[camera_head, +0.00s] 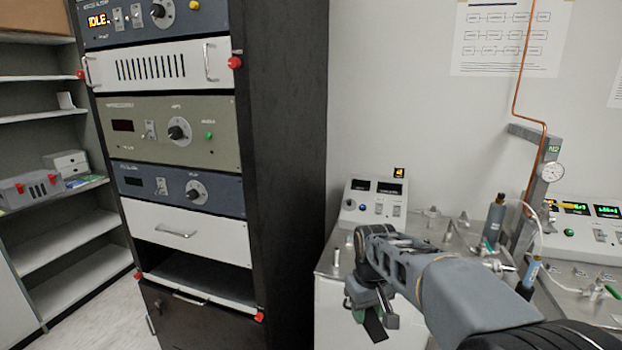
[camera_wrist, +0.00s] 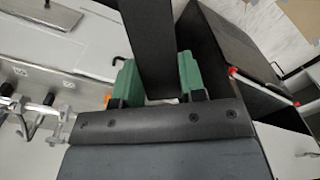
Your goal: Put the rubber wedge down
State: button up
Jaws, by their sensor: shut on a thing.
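The rubber wedge is a long black piece; in the wrist view the wedge (camera_wrist: 148,40) runs up between two green fingers and out of the top of the picture. My gripper (camera_wrist: 157,78) is shut on it, one finger on each side. In the head view my gripper (camera_head: 371,309) hangs in front of the left end of the bench, with the dark wedge (camera_head: 375,328) pointing down from it. The wedge's far end is out of the wrist view, and I cannot see it touching any surface.
A tall black rack (camera_head: 285,150) with instrument panels stands left of my gripper; its lower bay (camera_head: 200,278) is open. The bench (camera_head: 337,262) carries a control box (camera_head: 376,203), metal fittings and a gauge (camera_head: 551,172). Grey shelves (camera_head: 70,240) stand at far left.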

jog(key=d+f+m, duration=0.2)
jog(key=f, duration=1.1)
jog(key=d+f+m, duration=0.1)
jog(key=d+f, duration=0.1)
jog(key=f, duration=1.2)
jog(key=shift+w+d+m, duration=0.15)
jog(key=shift+d+m, duration=0.1)
jog(key=shift+m, duration=0.15)
